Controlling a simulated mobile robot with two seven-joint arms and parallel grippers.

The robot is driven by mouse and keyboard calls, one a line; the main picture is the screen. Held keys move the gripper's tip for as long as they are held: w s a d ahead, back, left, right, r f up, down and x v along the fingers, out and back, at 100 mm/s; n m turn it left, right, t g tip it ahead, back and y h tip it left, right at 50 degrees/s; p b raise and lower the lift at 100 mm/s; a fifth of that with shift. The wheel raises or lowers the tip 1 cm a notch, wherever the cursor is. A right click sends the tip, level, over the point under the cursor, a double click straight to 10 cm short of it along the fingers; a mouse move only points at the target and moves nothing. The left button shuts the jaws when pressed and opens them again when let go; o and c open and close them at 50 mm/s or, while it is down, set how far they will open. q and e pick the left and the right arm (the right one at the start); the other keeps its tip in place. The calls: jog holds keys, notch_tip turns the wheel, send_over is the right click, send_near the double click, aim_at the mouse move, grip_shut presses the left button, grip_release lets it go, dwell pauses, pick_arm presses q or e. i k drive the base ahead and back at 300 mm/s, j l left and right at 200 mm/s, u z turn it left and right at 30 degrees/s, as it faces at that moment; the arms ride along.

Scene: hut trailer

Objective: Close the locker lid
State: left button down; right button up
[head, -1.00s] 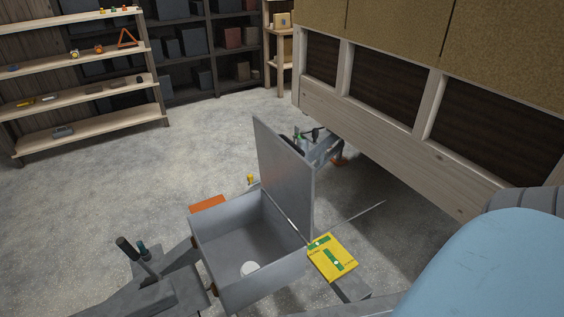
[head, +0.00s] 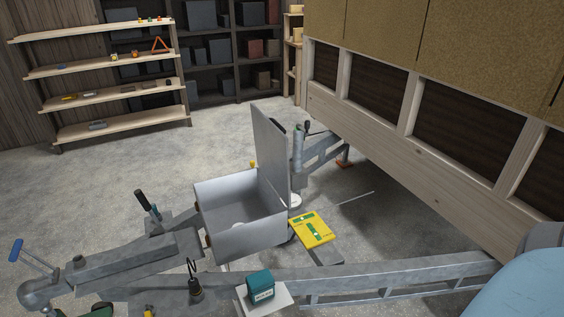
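The locker (head: 240,235) is a grey metal box on the trailer's drawbar, left of the middle in the head view. Its lid (head: 271,155) stands open, about upright, along the box's right side. A white round thing (head: 238,225) shows inside the box, partly hidden by the front wall. Neither of my grippers is in view. A light blue rounded shape, which may be part of me, fills the bottom right corner.
A yellow and green packet (head: 311,230) lies right of the locker. A teal box (head: 261,285) stands on a white plate in front. The drawbar (head: 400,272) runs across the foreground. The wooden hut (head: 420,155) fills the right. Shelves (head: 120,85) stand behind open floor.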

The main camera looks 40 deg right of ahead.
aim_at(271, 143)
jog(key=k+l, duration=0.1)
jog(key=k, duration=0.95)
jog(key=k+l, duration=0.3)
jog(key=l, duration=0.15)
jog(key=k+l, duration=0.45)
jog(key=l, duration=0.5)
jog(key=k+l, duration=0.1)
jog(key=l, duration=0.5)
jog(key=i+l, duration=0.15)
jog(key=l, duration=0.2)
jog(key=i+l, duration=0.15)
jog(key=l, duration=0.2)
jog(key=i+l, duration=0.15)
jog(key=l, duration=0.2)
jog(key=i+l, duration=0.15)
jog(key=i+j+z, duration=0.15)
jog(key=j+z, duration=0.2)
jog(key=j, duration=0.6)
jog(key=j+z, duration=0.35)
jog(key=j, duration=1.1)
jog(key=i+j+u, duration=0.1)
jog(key=j, duration=0.4)
